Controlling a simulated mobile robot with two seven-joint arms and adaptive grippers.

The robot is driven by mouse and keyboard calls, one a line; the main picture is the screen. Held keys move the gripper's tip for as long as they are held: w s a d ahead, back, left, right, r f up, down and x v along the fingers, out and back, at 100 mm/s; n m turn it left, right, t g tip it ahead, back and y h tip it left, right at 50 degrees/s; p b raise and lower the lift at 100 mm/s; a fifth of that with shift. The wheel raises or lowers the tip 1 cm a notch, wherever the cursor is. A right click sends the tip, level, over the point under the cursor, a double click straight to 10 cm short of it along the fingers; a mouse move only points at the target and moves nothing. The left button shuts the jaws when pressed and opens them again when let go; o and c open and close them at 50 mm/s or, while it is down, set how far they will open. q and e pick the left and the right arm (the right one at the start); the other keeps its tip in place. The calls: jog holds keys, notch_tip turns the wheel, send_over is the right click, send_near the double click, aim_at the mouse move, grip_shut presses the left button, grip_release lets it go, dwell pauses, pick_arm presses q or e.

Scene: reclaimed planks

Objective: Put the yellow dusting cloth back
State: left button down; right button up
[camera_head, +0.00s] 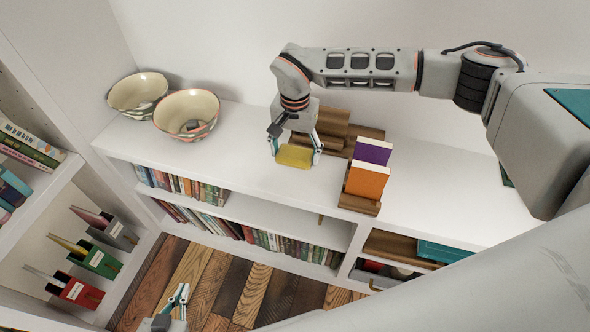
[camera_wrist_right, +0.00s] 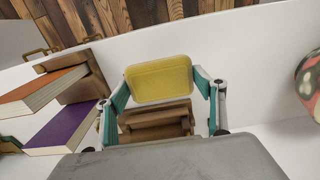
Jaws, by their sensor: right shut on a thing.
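The yellow dusting cloth (camera_head: 294,156) is a small flat pad with rounded corners. My right gripper (camera_head: 293,151) is shut on it, a finger at each side, above the white shelf top. In the right wrist view the cloth (camera_wrist_right: 159,79) spans the space between the fingers of that gripper (camera_wrist_right: 160,85). A brown wooden stepped stand (camera_head: 335,128) is just behind and right of the cloth; it also shows in the wrist view (camera_wrist_right: 155,118), partly covered by the cloth. My left gripper (camera_head: 178,299) is low at the lower left, over the floor, its fingers apart and empty.
Two patterned bowls (camera_head: 187,115) (camera_head: 137,94) stand at the left of the shelf top (camera_head: 235,143). An orange book (camera_head: 366,181) and a purple book (camera_head: 373,152) stand in a wooden holder (camera_head: 359,204) to the right. Clear white surface lies between bowls and cloth.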

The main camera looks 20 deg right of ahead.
aim_at(295, 153)
jog(key=shift+f, duration=3.9)
jog(key=shift+f, duration=0.15)
jog(key=o, duration=0.9)
jog(key=shift+o, duration=0.2)
jog(key=shift+w+r, duration=0.1)
jog(key=shift+r, duration=0.3)
notch_tip(295, 153, up, 12)
jog(key=shift+f, duration=0.25)
